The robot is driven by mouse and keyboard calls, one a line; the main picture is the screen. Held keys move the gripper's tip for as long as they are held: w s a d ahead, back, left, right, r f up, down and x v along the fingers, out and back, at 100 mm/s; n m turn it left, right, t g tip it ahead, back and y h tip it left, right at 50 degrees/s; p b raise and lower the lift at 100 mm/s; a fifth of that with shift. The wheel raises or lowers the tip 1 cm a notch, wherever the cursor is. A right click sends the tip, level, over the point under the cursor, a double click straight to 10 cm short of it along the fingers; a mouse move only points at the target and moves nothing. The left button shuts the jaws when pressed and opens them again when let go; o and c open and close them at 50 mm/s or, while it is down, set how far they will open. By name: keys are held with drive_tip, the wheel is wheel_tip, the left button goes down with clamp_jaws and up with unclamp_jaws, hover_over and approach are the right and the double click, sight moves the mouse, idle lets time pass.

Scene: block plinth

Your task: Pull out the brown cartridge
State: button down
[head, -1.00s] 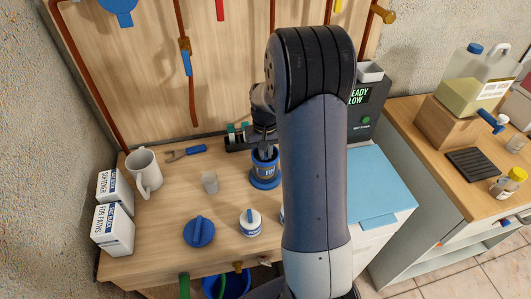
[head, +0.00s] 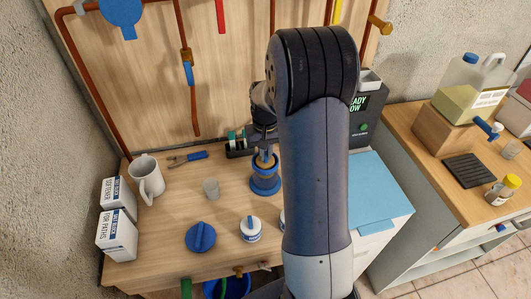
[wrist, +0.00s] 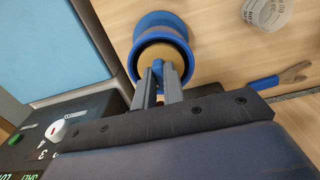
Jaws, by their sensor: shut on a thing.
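The brown cartridge (head: 264,159) shows as a tan part at the top of a blue-rimmed housing, just under my gripper. The blue housing (head: 265,185) stands upright on the bench. In the wrist view the cartridge's tan round face (wrist: 172,51) lies inside the housing's blue rim (wrist: 134,58). My gripper (head: 264,149) is above the rim, shut on the cartridge. Its two grey fingers also show in the wrist view (wrist: 158,76). They hide the spot they grip and part of the tan face. How deep the cartridge sits cannot be told.
A clear cup (head: 211,189), a blue lid with a ridge (head: 201,237) and a white-and-blue jar (head: 250,230) stand nearby. A mug (head: 146,180) and white boxes (head: 117,236) are at left. A machine with a blue top (head: 378,190) stands close on the right.

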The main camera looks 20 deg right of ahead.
drive_tip(key=shift+r+p, duration=2.6)
drive_tip(key=shift+r, duration=1.2)
drive_tip(key=shift+r, duration=0.1)
wheel_tip(320, 180, up, 4)
drive_tip(key=p, duration=0.3)
drive_tip(key=shift+w+d, duration=0.1)
drive_tip(key=shift+d, duration=0.05)
